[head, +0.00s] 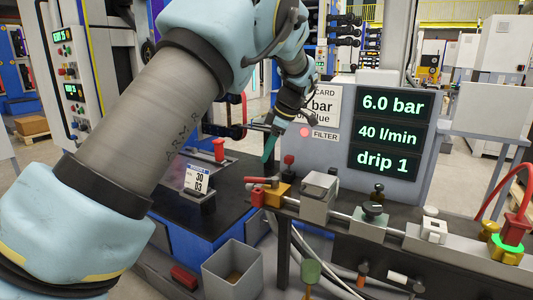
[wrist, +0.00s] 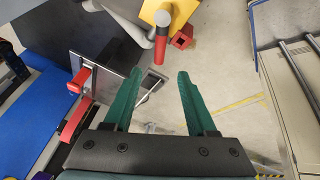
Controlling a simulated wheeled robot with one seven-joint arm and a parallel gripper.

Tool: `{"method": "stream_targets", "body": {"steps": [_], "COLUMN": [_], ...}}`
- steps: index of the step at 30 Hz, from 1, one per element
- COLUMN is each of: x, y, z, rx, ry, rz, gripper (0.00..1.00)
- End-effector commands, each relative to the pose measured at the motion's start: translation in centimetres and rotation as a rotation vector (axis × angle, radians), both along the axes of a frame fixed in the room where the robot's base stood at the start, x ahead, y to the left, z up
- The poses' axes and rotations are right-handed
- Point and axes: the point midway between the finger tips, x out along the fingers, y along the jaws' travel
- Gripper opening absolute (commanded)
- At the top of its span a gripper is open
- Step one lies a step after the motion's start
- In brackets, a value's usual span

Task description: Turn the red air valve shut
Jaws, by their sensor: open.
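The red air valve has a red lever (head: 262,181) on a yellow body (head: 277,194) at the left end of the pipe row in the head view. The lever points left, roughly along the row. In the wrist view the lever (wrist: 161,46) hangs down from the yellow body (wrist: 178,10), its red end just beyond and between my fingertips. My gripper (wrist: 160,72) is open and empty, with green fingers either side of the lever's line. In the head view my gripper (head: 269,150) is above and behind the lever, apart from it.
A fixture with a red-handled clamp (head: 219,150) and a number label (head: 196,180) stands left on the dark table. A grey display panel (head: 390,135) rises behind the pipe row. A small red knob (head: 289,160) stands close to the valve. A grey bin (head: 232,270) is below.

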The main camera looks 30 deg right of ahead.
Motion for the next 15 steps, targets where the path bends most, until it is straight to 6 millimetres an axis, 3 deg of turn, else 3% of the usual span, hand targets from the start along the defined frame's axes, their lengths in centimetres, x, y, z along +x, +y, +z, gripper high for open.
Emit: {"method": "stream_targets", "body": {"steps": [2, 8, 15], "x": [0.0, 0.6, 3.1], "y": [0.0, 0.2, 0.7], "z": [0.0, -0.2, -1.2], "rx": [0.0, 0.017, 0.075], "ry": [0.0, 0.035, 0.157], "rz": [0.0, -0.095, -0.574], "gripper": [0.56, 0.33, 0.06]}}
